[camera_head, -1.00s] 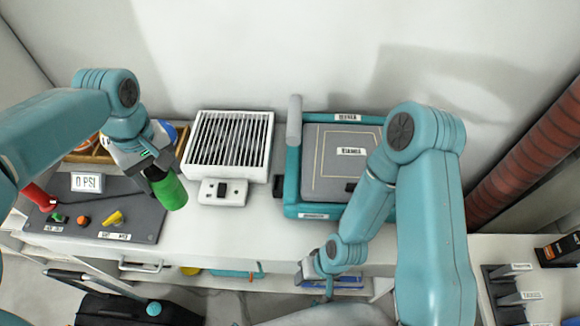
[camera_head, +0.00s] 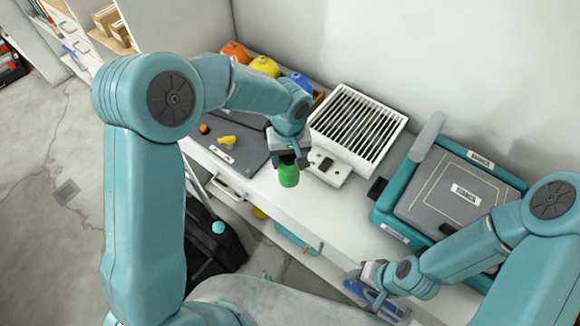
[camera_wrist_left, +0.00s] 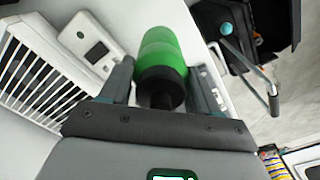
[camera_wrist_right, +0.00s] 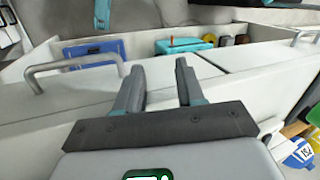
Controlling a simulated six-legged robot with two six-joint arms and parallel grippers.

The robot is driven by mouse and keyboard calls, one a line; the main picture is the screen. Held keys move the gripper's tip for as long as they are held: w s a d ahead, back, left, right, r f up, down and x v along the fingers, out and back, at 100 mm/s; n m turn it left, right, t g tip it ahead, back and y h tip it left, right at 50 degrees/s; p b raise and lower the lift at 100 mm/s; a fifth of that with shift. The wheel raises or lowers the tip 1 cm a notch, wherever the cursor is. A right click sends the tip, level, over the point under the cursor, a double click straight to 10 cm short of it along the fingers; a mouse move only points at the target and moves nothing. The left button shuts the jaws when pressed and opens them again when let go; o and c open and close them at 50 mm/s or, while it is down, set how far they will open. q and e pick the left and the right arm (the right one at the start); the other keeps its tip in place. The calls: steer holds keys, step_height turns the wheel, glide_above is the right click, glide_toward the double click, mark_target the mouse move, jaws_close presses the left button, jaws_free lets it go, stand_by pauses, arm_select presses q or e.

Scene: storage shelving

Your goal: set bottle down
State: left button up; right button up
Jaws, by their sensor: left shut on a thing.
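A green bottle (camera_head: 289,175) with a black top is held in my left gripper (camera_head: 290,158), near the front edge of the white counter (camera_head: 325,208). In the left wrist view the green bottle (camera_wrist_left: 162,55) sits between the two fingers, its dark cap toward the palm. I cannot tell whether its base touches the counter. My right gripper (camera_wrist_right: 155,85) is open and empty in the right wrist view, in front of the counter's drawers.
A white slatted unit (camera_head: 357,127) stands behind the bottle, with a teal-framed grey case (camera_head: 450,195) to the right. A dark panel (camera_head: 235,140) lies left. Coloured round items (camera_head: 265,66) stand at the back. A black case (camera_head: 212,240) is on the floor.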

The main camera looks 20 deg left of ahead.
mark_target(289, 170)
arm_select(q)
step_height(289, 170, down, 5)
steer(key=shift+f+p, duration=0.2)
steer(key=shift+p, duration=0.1)
steer(key=shift+f, duration=0.2)
steer(key=shift+r, duration=0.1)
steer(key=shift+f+b, duration=0.2)
steer(key=shift+b, duration=0.1)
steer(key=o, duration=1.2)
steer(key=shift+o, duration=0.2)
steer(key=shift+r, duration=0.15)
